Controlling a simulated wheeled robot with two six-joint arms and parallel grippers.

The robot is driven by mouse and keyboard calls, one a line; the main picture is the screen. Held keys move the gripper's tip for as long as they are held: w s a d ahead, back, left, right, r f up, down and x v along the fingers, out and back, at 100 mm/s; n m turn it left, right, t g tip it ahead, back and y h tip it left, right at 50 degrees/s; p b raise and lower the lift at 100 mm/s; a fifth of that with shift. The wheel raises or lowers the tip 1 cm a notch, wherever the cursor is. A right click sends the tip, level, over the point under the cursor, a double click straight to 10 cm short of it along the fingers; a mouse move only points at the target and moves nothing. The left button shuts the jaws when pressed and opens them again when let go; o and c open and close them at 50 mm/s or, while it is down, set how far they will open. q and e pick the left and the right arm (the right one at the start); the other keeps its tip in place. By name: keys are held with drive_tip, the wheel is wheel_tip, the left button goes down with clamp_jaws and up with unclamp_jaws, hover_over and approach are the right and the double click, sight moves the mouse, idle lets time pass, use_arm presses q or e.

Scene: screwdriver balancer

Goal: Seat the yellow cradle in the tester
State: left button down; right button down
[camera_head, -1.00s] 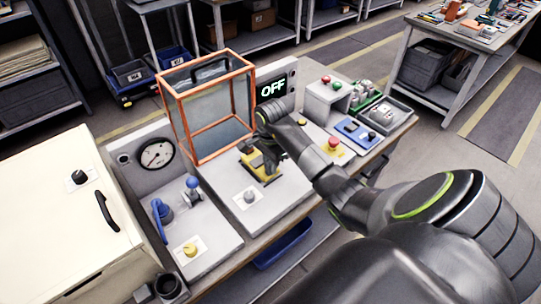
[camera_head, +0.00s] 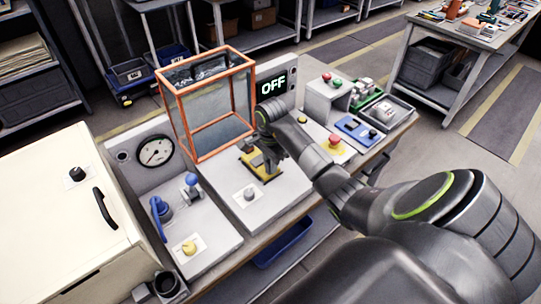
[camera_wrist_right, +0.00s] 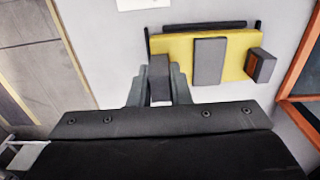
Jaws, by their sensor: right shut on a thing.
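The yellow cradle (camera_head: 259,169) is low over or on the pale front deck of the tester (camera_head: 282,190), in front of the orange-framed clear guard (camera_head: 223,128). In the right wrist view the yellow cradle (camera_wrist_right: 225,42) carries grey blocks, and a black strip runs along its far edge. My right gripper (camera_head: 266,152) reaches in from the right. Its fingers (camera_wrist_right: 160,82) are shut on a grey block beside the yellow plate, apparently the cradle's grip. I cannot tell whether the cradle's underside touches the deck. My left gripper is not in view.
The tester's display (camera_head: 273,87) reads OFF. A red button (camera_head: 334,140) and a blue unit (camera_head: 356,130) stand to the right. A gauge panel (camera_head: 154,152) with blue levers and a cream cabinet (camera_head: 68,215) stand to the left. A grey knob (camera_head: 249,194) is near the deck's front.

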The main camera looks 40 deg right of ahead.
drive_tip(key=shift+w+b, duration=0.15)
drive_tip(key=shift+b, duration=0.15)
idle(0.5)
drive_tip(key=c, duration=1.5)
unclamp_jaws()
drive_tip(key=shift+r, duration=0.1)
drive_tip(key=shift+c, duration=0.2)
drive_tip(key=shift+o, duration=1.4)
drive_tip(key=shift+r, duration=0.3)
wheel_tip(320, 180, up, 6)
drive_tip(key=shift+f+p, duration=0.2)
drive_tip(key=shift+p, duration=0.6)
wheel_tip(320, 180, up, 11)
drive_tip(key=p, duration=1.1)
